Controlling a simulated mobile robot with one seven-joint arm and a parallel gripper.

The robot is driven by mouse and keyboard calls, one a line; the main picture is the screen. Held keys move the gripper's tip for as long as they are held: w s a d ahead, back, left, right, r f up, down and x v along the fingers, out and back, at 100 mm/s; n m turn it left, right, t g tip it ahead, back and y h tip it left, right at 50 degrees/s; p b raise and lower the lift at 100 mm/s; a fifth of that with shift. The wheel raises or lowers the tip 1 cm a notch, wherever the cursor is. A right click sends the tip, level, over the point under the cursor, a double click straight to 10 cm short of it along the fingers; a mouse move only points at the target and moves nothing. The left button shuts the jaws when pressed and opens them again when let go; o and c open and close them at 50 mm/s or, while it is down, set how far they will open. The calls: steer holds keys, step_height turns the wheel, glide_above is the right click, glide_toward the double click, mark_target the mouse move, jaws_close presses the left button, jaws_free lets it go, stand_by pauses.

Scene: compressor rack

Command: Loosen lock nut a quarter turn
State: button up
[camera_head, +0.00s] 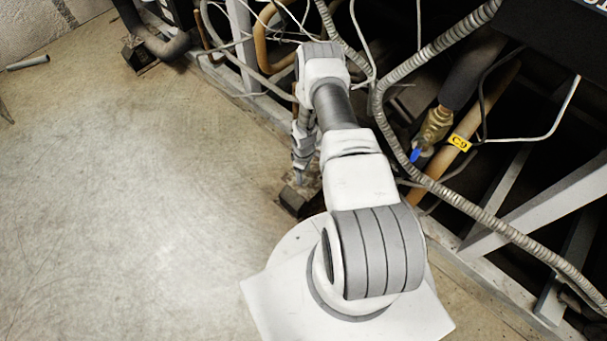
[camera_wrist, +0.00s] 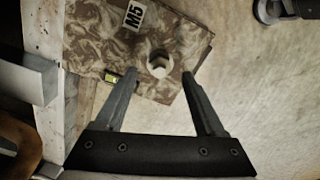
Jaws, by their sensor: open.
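In the head view my gripper (camera_head: 299,179) points down just above a dark foot (camera_head: 293,203) at the rack's base. The nut cannot be made out there.
The rack's pale frame post (camera_wrist: 48,45) stands close on the left in the wrist view. Hoses (camera_head: 378,95) and pipes crowd the rack side in the head view.

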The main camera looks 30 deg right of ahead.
step_height(320, 180, up, 14)
steer(key=p, duration=0.4)
steer(key=shift+r+p, duration=0.25)
steer(key=shift+p, duration=0.1)
